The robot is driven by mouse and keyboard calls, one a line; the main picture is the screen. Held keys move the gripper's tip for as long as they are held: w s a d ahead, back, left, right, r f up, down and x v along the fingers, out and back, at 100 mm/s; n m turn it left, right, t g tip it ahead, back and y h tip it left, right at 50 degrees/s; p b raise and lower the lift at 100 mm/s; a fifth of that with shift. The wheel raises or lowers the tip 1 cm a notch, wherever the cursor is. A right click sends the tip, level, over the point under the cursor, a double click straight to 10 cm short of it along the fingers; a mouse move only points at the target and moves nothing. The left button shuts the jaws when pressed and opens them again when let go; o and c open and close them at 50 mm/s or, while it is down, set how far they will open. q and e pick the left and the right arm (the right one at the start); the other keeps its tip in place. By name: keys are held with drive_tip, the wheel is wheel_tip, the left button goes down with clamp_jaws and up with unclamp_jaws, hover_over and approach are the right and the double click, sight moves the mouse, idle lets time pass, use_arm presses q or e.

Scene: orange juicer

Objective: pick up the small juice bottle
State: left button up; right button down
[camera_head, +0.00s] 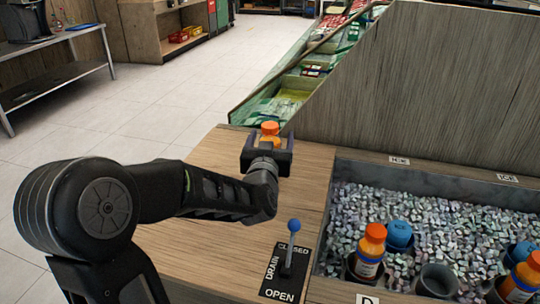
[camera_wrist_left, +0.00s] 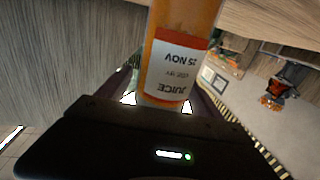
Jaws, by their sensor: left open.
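The small juice bottle (camera_head: 270,130) has an orange cap and stands near the far left corner of the wooden counter. Its lower part is hidden behind my left gripper (camera_head: 267,150) in the head view. In the left wrist view the bottle (camera_wrist_left: 180,75) fills the middle, orange with a white and red JUICE label that appears upside down. My left gripper is open, with the bottle between or just in front of its fingers; I cannot tell whether they touch it. My right gripper is not in view.
A drain lever with a blue knob (camera_head: 293,226) stands on the counter (camera_head: 220,247) near my left arm. To the right is an ice bin (camera_head: 450,215) holding orange-capped juice bottles (camera_head: 368,252) and blue-capped items (camera_head: 399,234). A tall wooden panel (camera_head: 430,90) rises behind.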

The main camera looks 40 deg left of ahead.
use_arm(q)
drive_tip(key=shift+c, duration=0.6)
drive_tip(key=shift+r, duration=0.1)
clamp_jaws()
idle(0.4)
